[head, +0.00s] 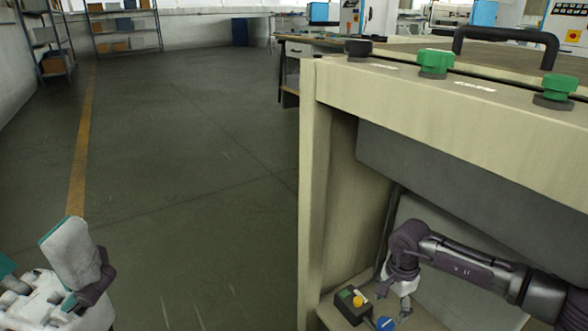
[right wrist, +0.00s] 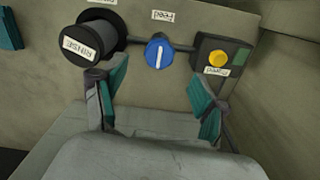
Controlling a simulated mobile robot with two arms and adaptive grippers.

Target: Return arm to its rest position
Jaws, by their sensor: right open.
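My right arm (head: 465,262) reaches in from the right into the opening of a beige machine cabinet (head: 314,190). My right gripper (head: 400,300) points down there; in the right wrist view (right wrist: 163,95) its teal-padded fingers are apart with nothing between them. Beyond the fingers are a blue knob (right wrist: 159,53), a black knob (right wrist: 90,42) labelled RINSE, and a dark box with a yellow button (right wrist: 218,59). My left gripper (head: 38,260) is partly cut off at the lower left edge; its teal pads look apart and no object shows between them.
The cabinet's top edge (head: 440,95) and side post hem in my right arm. Green knobs (head: 436,62) and a black handle (head: 506,34) sit on top. Open floor (head: 190,170) lies left, with a yellow line (head: 82,140). Shelves (head: 124,28) and a workbench (head: 305,48) stand farther back.

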